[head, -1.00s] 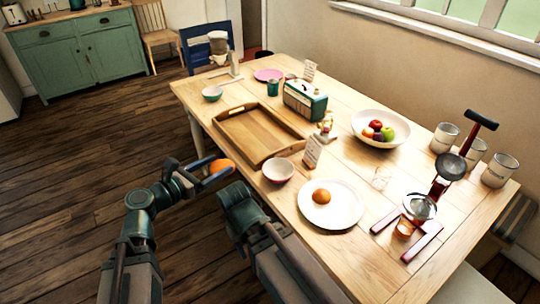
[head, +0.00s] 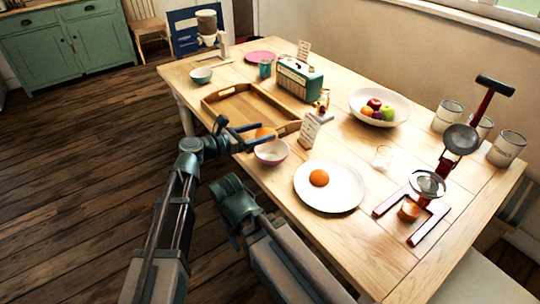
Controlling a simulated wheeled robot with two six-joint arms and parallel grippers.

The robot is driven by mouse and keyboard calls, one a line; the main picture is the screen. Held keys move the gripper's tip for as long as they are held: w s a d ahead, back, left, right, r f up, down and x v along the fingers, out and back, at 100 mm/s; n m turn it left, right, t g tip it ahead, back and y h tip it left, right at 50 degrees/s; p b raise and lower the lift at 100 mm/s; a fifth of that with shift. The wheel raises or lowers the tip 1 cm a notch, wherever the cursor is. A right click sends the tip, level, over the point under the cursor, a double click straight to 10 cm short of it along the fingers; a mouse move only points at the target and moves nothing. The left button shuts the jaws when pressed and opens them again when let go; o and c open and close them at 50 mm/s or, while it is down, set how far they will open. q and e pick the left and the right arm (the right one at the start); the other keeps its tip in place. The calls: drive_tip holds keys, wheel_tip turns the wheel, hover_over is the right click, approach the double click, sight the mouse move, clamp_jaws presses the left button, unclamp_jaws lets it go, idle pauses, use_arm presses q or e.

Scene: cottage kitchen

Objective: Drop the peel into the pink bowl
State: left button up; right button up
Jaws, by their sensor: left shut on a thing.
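The pink bowl (head: 271,154) stands near the table's left front edge. My left gripper (head: 256,133) is shut on the orange peel (head: 266,132). In the head view the peel shows just above the bowl's far rim; I cannot tell whether it is over the bowl or beyond it. The fingers partly hide the peel. My right arm is low at the front of the table, and I do not see its fingertips.
A wooden tray (head: 221,95) lies behind the bowl, with a small card (head: 309,131) to the right. A white plate (head: 334,200) holds an orange piece (head: 319,178). A red press (head: 440,178), a glass (head: 382,157) and a fruit bowl (head: 354,97) stand farther right.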

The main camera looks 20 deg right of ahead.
sight(260, 147)
use_arm(q)
drive_tip(key=shift+f+b, duration=3.05)
drive_tip(key=shift+r, duration=0.1)
drive_tip(key=o, duration=0.8)
drive_tip(key=shift+c, duration=0.2)
drive_tip(key=shift+a, duration=0.1)
drive_tip(key=p+v, duration=0.2)
drive_tip(key=v, duration=1.1)
drive_tip(key=shift+a, duration=0.4)
drive_tip(key=shift+s+a, duration=0.1)
drive_tip(key=shift+s, duration=0.05)
